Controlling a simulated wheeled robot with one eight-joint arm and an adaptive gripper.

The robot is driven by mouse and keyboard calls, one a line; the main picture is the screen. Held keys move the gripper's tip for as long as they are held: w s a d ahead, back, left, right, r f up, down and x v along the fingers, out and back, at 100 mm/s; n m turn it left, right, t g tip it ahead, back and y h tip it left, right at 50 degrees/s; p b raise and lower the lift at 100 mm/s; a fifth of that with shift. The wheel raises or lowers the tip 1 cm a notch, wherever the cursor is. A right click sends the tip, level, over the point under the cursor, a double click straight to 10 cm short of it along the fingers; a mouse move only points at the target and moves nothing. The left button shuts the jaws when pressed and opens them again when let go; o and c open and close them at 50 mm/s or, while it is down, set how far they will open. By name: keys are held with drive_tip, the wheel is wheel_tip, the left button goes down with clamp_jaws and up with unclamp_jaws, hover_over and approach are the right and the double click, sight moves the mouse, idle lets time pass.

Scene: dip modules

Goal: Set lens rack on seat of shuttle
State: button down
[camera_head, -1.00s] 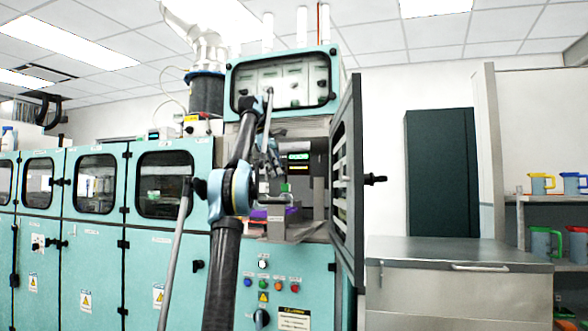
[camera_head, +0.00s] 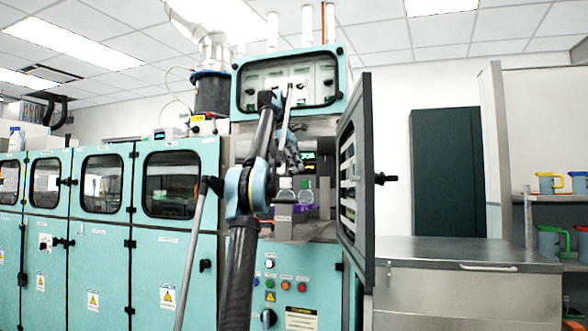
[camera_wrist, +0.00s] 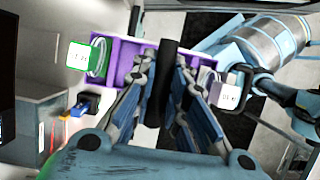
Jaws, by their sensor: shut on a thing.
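The lens rack appears to be the purple holder (camera_wrist: 126,68) in the wrist view. It carries a green-capped bottle (camera_wrist: 80,54) at its left and a white-labelled bottle (camera_wrist: 226,95) at its right. A thick black bar, apparently its handle, passes between my fingers. My gripper (camera_wrist: 166,85) is shut on it. In the head view my gripper (camera_head: 290,160) is in front of the machine's open bay, with the purple rack (camera_head: 308,208) and clear bottles below it. A grey tray (camera_head: 290,228) at the bay mouth may be the shuttle. Its seat is hidden.
The machine's dark door (camera_head: 357,180) stands open close to the right of the arm. A steel bench (camera_head: 465,255) with a clear top is further right. In the wrist view, a small blue and orange part (camera_wrist: 84,104) lies below the green-capped bottle.

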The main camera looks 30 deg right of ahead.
drive_tip(key=shift+f, duration=4.15)
drive_tip(key=c, duration=1.5)
unclamp_jaws()
drive_tip(key=shift+r, duration=0.1)
drive_tip(key=shift+v, duration=3.65)
drive_tip(key=shift+w+a, duration=0.15)
